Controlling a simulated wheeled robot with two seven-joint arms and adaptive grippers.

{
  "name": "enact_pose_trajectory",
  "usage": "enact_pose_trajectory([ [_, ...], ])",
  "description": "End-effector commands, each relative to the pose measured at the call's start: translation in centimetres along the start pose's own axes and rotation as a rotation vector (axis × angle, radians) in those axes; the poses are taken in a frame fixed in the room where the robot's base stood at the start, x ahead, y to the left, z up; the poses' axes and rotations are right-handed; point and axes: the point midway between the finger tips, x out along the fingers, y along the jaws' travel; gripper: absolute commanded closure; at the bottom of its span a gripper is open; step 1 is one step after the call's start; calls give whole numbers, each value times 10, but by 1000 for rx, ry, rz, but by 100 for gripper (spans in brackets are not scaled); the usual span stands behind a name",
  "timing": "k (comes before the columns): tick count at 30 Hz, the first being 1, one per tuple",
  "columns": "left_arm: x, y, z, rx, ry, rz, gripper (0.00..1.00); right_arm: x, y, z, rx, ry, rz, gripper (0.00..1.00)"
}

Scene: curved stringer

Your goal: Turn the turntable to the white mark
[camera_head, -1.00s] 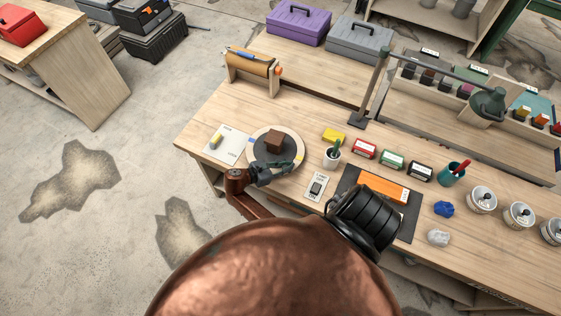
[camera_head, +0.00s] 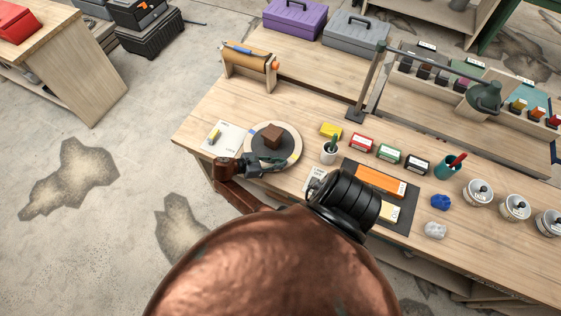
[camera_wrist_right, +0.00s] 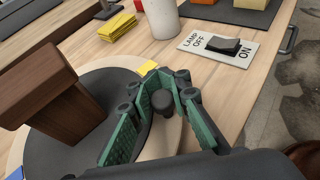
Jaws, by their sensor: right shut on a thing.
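The turntable (camera_head: 259,147) is a dark grey disc in a pale wooden ring near the workbench's left end. A brown block (camera_head: 273,136) stands on it and shows large in the wrist view (camera_wrist_right: 43,92). My right gripper (camera_wrist_right: 160,88), with green finger pads, is shut on a black knob (camera_wrist_right: 163,104) at the disc's edge. In the head view this gripper (camera_head: 264,167) is at the turntable's near side. A yellow mark (camera_wrist_right: 147,68) lies on the ring close beyond the fingers; a blue mark (camera_head: 253,131) is at its far left. I cannot make out a white mark. My left gripper is out of view.
A lamp switch plate (camera_wrist_right: 219,46) lies right of the turntable, partly hidden in the head view. A white cup (camera_head: 328,151) and a yellow stack (camera_head: 330,131) stand close by. A paper card (camera_head: 226,137) lies left. A lamp (camera_head: 486,96) arches over the back.

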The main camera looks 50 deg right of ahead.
Motion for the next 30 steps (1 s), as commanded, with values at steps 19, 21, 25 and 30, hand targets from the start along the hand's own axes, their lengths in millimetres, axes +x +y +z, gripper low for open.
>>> enact_pose_trajectory([
  [19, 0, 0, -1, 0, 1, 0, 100, -1, 0, 0, -1, -2, 1, 64],
  [21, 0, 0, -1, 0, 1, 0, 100, 0, 0, 0, -1, -1, 1, 64],
  [25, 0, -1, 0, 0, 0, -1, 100, -1, 0, 0, -1, -1, 1, 64],
  [30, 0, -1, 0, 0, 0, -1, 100, -15, 1, -1, -1, 1, 4, 64],
])
